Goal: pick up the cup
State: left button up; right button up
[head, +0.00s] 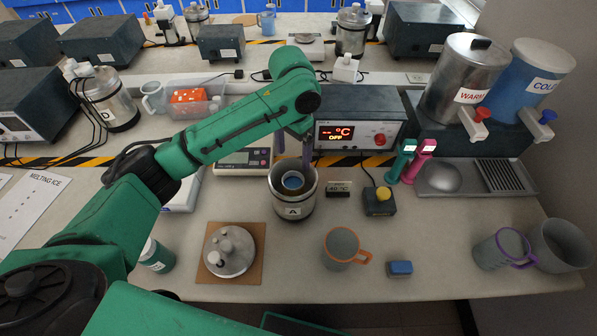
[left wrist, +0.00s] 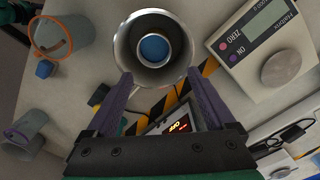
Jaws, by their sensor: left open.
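Several cups are in view, and I cannot tell which one the task means. A grey cup with an orange handle (head: 342,247) stands upright at the front centre in the head view; it also shows at the upper left of the left wrist view (left wrist: 66,42). A grey cup with a purple handle (head: 500,250) stands at the right. A metal vessel marked A (head: 293,208) holds a smaller inner cup with blue inside (head: 292,181). My left gripper (head: 294,150) is open above and behind vessel A, its fingers apart and empty. My right gripper is not in view.
A brown board with a round metal lid (head: 231,248) lies left of the cups. A blue block (head: 400,268) is beside the orange-handled cup. A yellow-knobbed box (head: 379,200), a scale (head: 243,160) and a heater unit (head: 352,130) stand around the vessel. A grey pot (head: 560,245) is far right.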

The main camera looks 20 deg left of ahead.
pick_arm(q)
jog(key=p, duration=0.1)
send_near(293, 187)
jog(key=s, duration=0.3)
jog(key=f, duration=0.2)
jog(key=f+p, duration=0.1)
jog(key=f, duration=0.1)
jog(key=f+p, duration=0.1)
jog(key=f, duration=0.1)
jog(key=shift+w+d, duration=0.2)
jog(key=shift+d, duration=0.15)
jog(key=shift+f, duration=0.15)
jog(key=shift+s, duration=0.1)
jog(key=shift+c, duration=0.8)
jog(key=c, duration=1.1)
notch_tip(293, 187, up, 20)
jog(key=shift+r+b, duration=0.1)
jog(key=shift+b, duration=0.9)
jog(key=shift+c, duration=0.2)
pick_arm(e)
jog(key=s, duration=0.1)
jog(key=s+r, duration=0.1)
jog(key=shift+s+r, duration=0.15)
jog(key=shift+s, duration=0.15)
